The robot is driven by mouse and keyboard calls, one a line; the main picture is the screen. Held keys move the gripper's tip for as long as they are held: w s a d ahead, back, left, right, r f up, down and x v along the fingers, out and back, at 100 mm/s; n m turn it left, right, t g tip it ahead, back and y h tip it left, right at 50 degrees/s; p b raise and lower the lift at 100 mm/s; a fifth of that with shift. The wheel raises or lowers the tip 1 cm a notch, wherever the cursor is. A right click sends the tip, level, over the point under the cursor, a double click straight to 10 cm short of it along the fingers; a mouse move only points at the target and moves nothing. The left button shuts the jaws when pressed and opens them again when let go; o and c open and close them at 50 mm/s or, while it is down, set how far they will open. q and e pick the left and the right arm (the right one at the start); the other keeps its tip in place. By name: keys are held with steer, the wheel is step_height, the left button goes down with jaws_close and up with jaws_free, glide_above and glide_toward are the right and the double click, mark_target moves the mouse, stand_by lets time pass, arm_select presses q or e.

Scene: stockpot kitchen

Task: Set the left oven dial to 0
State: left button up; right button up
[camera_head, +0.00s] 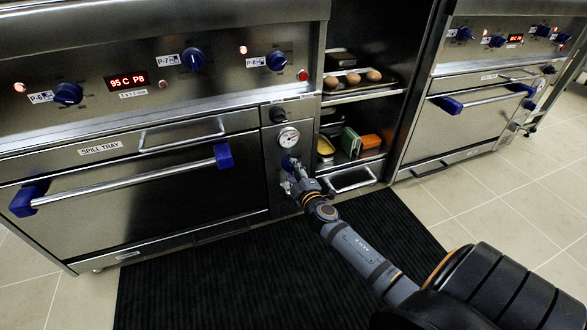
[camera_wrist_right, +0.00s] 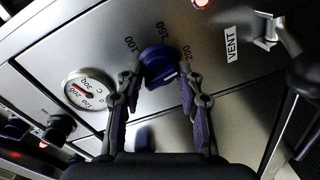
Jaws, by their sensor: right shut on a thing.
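The left oven dial (camera_wrist_right: 158,60) is a blue knob on the steel panel right of the left oven door. In the right wrist view it sits between the two fingers of my right gripper (camera_wrist_right: 161,72), which is shut on it. The marks 100, 150 and 200 show around it. A white mark is on the knob's lower side; I cannot tell its exact setting. In the head view my right gripper (camera_head: 294,171) reaches the same blue dial (camera_head: 287,162), which it partly covers. My left gripper is not in view.
A round gauge (camera_head: 288,137) with a red needle is above the dial. The left oven door (camera_head: 130,205) has a long handle with blue ends. An open shelf (camera_head: 350,97) with trays stands right of the panel. A black mat (camera_head: 230,275) covers the floor in front.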

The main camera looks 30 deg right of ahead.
steer(key=n+p, duration=0.1)
steer(key=n, duration=0.2)
steer(key=shift+n, duration=0.3)
steer(key=n+p, duration=0.1)
steer(key=n, duration=0.3)
steer(key=shift+h, duration=0.4)
steer(key=n, duration=0.3)
steer(key=shift+a+n, duration=0.1)
steer(key=shift+n, duration=0.2)
steer(key=n, duration=0.4)
steer(key=shift+f+h+p, duration=0.1)
steer(key=shift+h+p, duration=0.25)
steer(key=shift+h, duration=0.05)
steer(key=n, duration=0.4)
steer(key=shift+n, duration=0.4)
steer(key=n, duration=0.4)
steer(key=shift+f+n+t, duration=0.1)
steer(key=shift+n+t, duration=0.2)
steer(key=n, duration=0.4)
steer(key=shift+n, duration=0.3)
steer(key=shift+f+n+p, duration=0.1)
steer(key=shift+n+p, duration=0.25)
steer(key=shift+n, duration=1.65)
steer(key=shift+t, duration=0.3)
